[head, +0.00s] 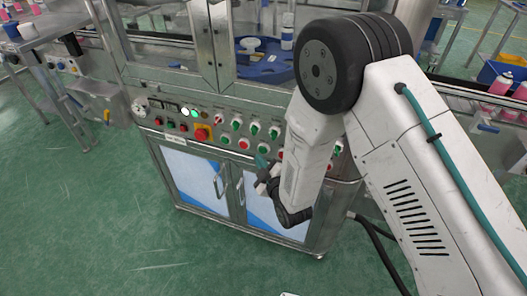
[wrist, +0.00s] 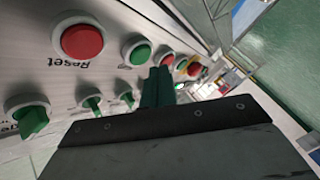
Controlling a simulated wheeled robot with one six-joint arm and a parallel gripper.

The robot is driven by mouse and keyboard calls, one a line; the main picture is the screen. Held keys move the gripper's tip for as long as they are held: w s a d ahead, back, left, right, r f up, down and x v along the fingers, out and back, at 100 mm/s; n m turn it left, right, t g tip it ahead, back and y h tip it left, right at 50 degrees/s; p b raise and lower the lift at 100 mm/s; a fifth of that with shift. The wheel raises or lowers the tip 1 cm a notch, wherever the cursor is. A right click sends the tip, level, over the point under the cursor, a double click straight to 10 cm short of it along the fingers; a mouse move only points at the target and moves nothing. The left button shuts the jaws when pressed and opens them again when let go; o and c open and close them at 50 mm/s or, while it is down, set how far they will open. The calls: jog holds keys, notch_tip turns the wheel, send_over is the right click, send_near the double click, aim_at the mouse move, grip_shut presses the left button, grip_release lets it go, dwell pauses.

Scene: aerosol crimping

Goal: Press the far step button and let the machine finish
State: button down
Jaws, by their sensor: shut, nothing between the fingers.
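The machine's control panel (head: 180,112) carries green and red push buttons and selector knobs. In the head view my gripper (head: 263,164) is in front of the lower button row, partly hidden by my arm. In the wrist view my gripper (wrist: 156,86) has its dark green fingers together, empty, pointing at the panel. A green button (wrist: 137,52) with a pale ring is just beyond and left of the fingertips. A red button (wrist: 82,41), labelled Reset upside down, is further left. I cannot read which button is the step button, and I see no clear contact.
A red emergency stop (head: 202,134) on yellow is left of my gripper. Green selector knobs (wrist: 90,103) lie close to my fingers. Cabinet doors with handles (head: 240,190) are below the panel. A blue rotary table (head: 262,68) sits behind glass. The green floor in front is clear.

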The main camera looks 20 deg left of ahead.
jog(key=s, duration=0.4)
jog(key=shift+s+a, duration=0.15)
jog(key=shift+s, duration=0.1)
dwell(0.8)
